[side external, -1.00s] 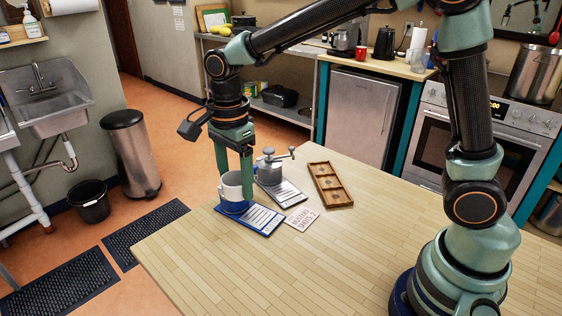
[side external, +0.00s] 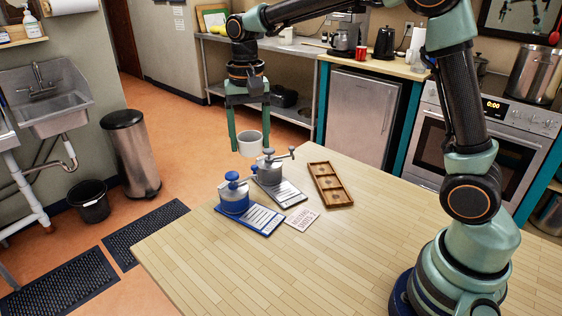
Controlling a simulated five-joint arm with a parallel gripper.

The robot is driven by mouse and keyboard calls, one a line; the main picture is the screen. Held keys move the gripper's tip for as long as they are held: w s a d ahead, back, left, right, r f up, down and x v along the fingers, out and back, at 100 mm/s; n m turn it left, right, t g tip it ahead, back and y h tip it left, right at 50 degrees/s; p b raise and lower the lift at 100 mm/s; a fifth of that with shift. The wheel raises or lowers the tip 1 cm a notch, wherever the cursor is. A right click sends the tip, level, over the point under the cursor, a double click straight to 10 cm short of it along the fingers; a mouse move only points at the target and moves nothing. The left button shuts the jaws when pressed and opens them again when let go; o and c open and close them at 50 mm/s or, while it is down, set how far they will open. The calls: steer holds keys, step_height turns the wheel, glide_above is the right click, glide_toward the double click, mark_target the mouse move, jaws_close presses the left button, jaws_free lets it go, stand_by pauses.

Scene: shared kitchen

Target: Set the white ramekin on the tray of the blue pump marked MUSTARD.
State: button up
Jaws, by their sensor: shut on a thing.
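The white ramekin (side external: 251,146) hangs in the air, upright as far as I can tell, between the two green fingers of my gripper (side external: 250,140). My gripper is shut on it, above and behind the pumps. The blue pump (side external: 234,198) stands on the table, on the left end of a blue-edged tray (side external: 262,219) with a white lined label. Its knob is on top. I cannot read the marking on it. A grey metal pump (side external: 268,170) with a side handle stands just behind it on its own dark-edged labelled tray (side external: 287,193).
A printed card (side external: 302,219) lies right of the blue tray; its text is too small to read surely. A wooden compartment tray (side external: 331,184) lies farther right. The front of the wooden table (side external: 300,270) is clear.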

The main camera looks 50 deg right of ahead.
mark_target(258, 216)
steer(key=shift+w+d+n, duration=0.25)
steer(key=shift+d+n, duration=0.35)
steer(key=shift+n, duration=0.1)
steer(key=shift+d, duration=0.1)
step_height(258, 216, down, 20)
steer(key=shift+r, duration=0.1)
steer(key=o, duration=1.4)
